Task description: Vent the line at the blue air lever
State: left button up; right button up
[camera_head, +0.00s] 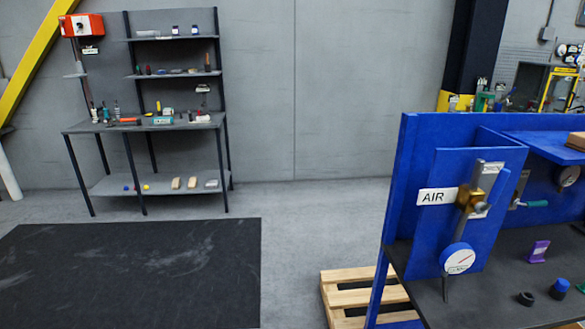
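A white label reading AIR (436,196) is fixed on a blue panel (452,165) of the blue workstation at the right. Beside the label is a brass valve body (468,200) on a grey upright strip. Neither of my grippers is in view.
The workstation's dark top (470,305) holds a purple piece (539,251), a blue-capped piece (560,287) and a dark ring (526,298). A pallet (345,295) lies left of it. A shelf bench (90,126) stands far left. The floor around the black mat (130,275) is clear.

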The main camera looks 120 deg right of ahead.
aim_at(480, 207)
jog(key=z, duration=5.15)
